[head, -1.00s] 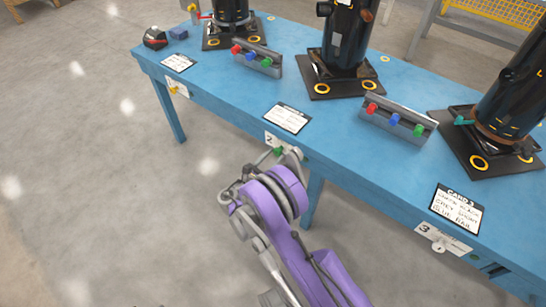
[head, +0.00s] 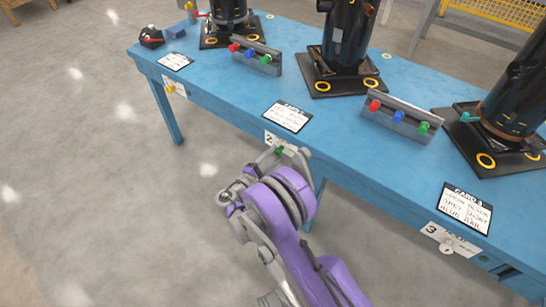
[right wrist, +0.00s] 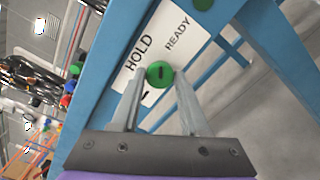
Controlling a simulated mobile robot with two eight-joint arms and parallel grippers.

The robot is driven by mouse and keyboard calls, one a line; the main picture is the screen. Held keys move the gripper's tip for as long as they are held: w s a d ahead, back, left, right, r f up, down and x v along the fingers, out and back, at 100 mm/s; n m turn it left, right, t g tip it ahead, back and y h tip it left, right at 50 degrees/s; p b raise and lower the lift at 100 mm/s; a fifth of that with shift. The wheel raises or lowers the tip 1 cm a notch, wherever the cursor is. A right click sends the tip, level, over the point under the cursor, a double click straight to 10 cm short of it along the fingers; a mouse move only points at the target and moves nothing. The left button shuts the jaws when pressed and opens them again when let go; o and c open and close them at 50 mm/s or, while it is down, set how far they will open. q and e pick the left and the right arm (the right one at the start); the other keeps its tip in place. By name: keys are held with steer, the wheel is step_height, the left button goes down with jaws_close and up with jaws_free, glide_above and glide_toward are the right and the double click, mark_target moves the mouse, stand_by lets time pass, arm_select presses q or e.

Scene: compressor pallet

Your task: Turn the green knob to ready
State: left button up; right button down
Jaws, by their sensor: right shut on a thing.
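The green knob (right wrist: 160,74) sits on a white label plate (right wrist: 188,27) on the blue table's front edge. The plate reads HOLD and READY, with a black mark partly hidden by a finger. A dark slot shows on the knob's face; I cannot tell which word it points to. My right gripper (right wrist: 160,79) is shut on the knob, one finger on each side. In the head view the knob (head: 279,151) is small, between the fingers of my right gripper (head: 281,154), by the plate marked 2. My left gripper is not in view.
The blue table (head: 345,140) carries dark compressors (head: 349,35), rails with red, blue and green knobs (head: 402,118), and cards (head: 287,116). A plate marked 3 (head: 450,239) hangs at the right edge. The floor in front is clear.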

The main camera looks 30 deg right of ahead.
steer(key=m, duration=0.5)
steer(key=shift+m+b, duration=0.35)
steer(key=shift+m, duration=0.05)
stand_by(0.4)
steer(key=shift+c, duration=2)
jaws_free()
steer(key=shift+a, duration=0.1)
steer(key=p+v, duration=0.1)
steer(key=v, duration=0.9)
steer(key=shift+s+a, duration=0.15)
steer(key=shift+a, duration=0.2)
steer(key=shift+d, duration=0.1)
